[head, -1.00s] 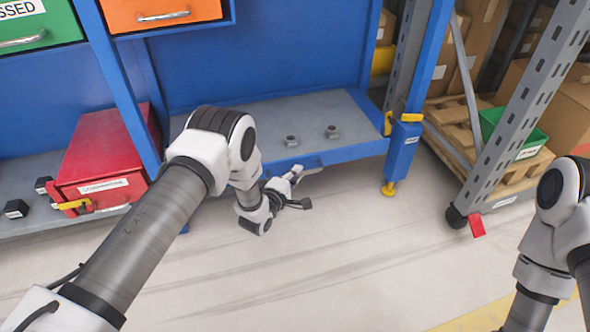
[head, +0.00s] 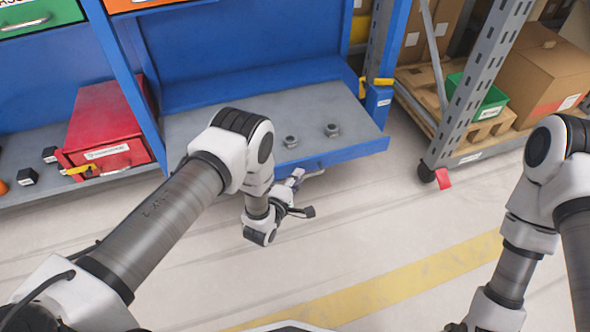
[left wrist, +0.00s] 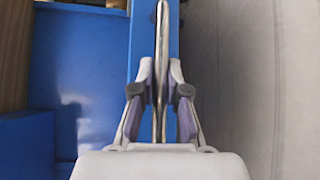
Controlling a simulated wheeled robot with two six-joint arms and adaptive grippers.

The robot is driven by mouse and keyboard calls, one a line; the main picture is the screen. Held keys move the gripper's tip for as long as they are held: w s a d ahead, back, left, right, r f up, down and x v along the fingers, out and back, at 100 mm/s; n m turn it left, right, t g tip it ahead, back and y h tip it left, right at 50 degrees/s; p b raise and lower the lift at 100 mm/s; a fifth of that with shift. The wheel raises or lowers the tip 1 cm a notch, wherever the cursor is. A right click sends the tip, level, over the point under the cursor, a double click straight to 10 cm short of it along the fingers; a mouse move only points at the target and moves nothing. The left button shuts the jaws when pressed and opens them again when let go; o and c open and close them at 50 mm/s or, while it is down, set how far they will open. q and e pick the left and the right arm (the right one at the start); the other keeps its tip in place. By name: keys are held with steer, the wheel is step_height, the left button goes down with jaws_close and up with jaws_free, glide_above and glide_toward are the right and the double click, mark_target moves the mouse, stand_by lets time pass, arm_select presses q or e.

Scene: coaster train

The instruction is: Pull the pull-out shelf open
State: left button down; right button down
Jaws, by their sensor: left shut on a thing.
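The pull-out shelf (head: 345,107) is a grey tray with a blue front, low in the blue workbench. It sticks out past the frame's front, and two grey nuts (head: 331,130) lie on it. My left gripper (head: 297,178) is at the shelf's front edge. In the left wrist view my left gripper (left wrist: 160,78) is shut on the thin metal handle (left wrist: 161,25), which runs along the blue shelf front (left wrist: 140,40). My right arm shows at the right of the head view, but its gripper is out of the picture.
A red box (head: 108,125) with a drawer stands at the left on a grey surface with small black blocks (head: 28,177). A grey rack with a green bin (head: 478,98) and cartons (head: 545,72) is at the right. The floor (head: 390,200) in front of the shelf is clear.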

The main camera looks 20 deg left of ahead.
stand_by(0.3)
arm_select(q)
steer(key=c, duration=1.2)
jaws_free()
steer(key=shift+s, duration=0.15)
steer(key=v, duration=1.2)
